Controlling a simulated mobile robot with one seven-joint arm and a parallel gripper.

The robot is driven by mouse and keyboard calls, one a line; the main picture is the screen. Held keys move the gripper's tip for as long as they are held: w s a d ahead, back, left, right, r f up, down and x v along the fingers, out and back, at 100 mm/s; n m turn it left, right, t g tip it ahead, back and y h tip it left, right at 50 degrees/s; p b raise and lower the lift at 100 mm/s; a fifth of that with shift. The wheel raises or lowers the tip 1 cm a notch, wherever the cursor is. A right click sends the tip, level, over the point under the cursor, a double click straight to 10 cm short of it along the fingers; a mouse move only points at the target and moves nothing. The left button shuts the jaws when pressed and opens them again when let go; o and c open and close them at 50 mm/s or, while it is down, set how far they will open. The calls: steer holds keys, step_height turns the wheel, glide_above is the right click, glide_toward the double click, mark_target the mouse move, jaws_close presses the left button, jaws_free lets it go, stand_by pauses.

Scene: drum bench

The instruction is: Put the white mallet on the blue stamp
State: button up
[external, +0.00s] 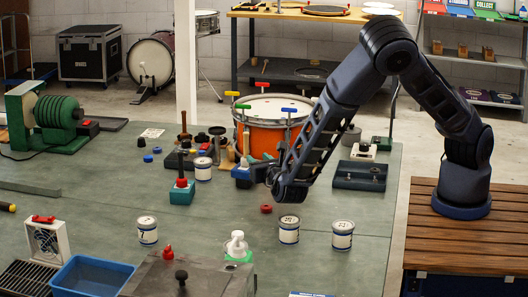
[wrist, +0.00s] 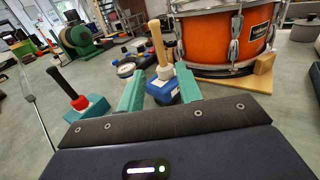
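The white mallet (wrist: 164,73), a white head with an upright wooden handle, appears to stand head-down on the blue stamp (wrist: 163,93), a blue block with a pale label. Whether its base sits fully flat is too small to tell. In the external view the blue stamp (external: 242,174) is beside the orange drum, partly hidden by my wrist. My gripper (wrist: 159,72) has its two teal fingers apart, one on each side of the mallet and stamp, with gaps visible. In the external view its fingers are hard to make out.
The orange drum (external: 268,119) stands close behind. A teal block (external: 181,195) with a red-collared black handle is to the left. White tins (external: 289,229), a white bottle (external: 236,244) and a blue tray (external: 92,277) are in front. The middle bench is partly clear.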

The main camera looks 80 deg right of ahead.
steer(key=s+d+r+m+g+y, duration=0.3)
steer(key=s+d+r+m+g, duration=0.25)
steer(key=s+m, duration=0.2)
steer(key=s+d+r+m+g+y, duration=0.3)
steer(key=s+d+r+m+g, duration=0.3)
steer(key=s, duration=0.3)
steer(key=s+a+r+m+t+y, duration=0.2)
steer(key=s+r+m+y, duration=0.2)
steer(key=s, duration=0.6)
steer(key=s+a+r+m+t+y, duration=0.2)
steer(key=s+r+m+t+y, duration=0.1)
steer(key=s+r+m, duration=0.4)
steer(key=shift+s+a+r+m+y, duration=0.15)
steer(key=shift+s+r+m+y, duration=0.45)
steer(key=shift+s+r, duration=1.3)
steer(key=shift+s+f+n+t, duration=0.2)
steer(key=shift+n+t, duration=0.05)
